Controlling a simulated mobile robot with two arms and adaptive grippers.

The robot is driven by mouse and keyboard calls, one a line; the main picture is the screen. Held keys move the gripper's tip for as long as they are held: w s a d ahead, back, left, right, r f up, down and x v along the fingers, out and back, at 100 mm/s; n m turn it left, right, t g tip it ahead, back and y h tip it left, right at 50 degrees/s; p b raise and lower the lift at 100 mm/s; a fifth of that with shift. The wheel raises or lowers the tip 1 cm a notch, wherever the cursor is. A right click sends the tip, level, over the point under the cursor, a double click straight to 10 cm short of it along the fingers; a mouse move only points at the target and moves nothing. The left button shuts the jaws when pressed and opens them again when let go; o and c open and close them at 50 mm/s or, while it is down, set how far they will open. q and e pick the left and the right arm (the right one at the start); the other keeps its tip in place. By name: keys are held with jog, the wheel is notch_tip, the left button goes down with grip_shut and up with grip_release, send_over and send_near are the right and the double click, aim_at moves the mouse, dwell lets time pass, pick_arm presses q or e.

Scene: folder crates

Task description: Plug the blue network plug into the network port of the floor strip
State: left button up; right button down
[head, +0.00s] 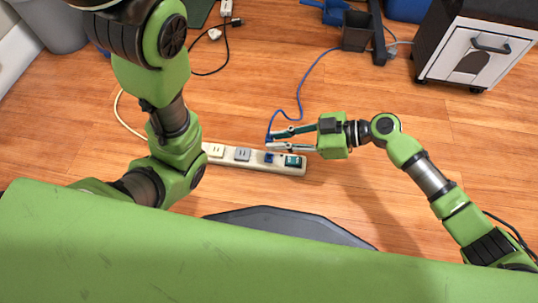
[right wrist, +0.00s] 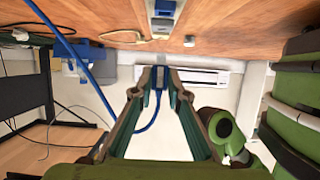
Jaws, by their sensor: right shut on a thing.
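The blue network plug (head: 269,137) is held between the fingertips of my right gripper (head: 272,141), and it also shows between them in the right wrist view (right wrist: 160,78). Its blue cable (head: 298,95) runs away up the head view. The gap in height is hard to judge. My left gripper is out of view.
A white-fronted cabinet (head: 478,52) on casters stands at the top right. A dark box (head: 356,32) and blue items are near it. A black cable (head: 212,70) and a cream cable (head: 128,117) lie on the floor. The floor around the strip is mostly clear.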

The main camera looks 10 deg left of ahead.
aim_at(278, 160)
jog(key=shift+f, duration=1.95)
jog(key=shift+f, duration=0.2)
jog(key=shift+f, duration=1.15)
jog(key=c, duration=1.9)
grip_release()
jog(key=shift+d, duration=0.1)
jog(key=v, duration=1.2)
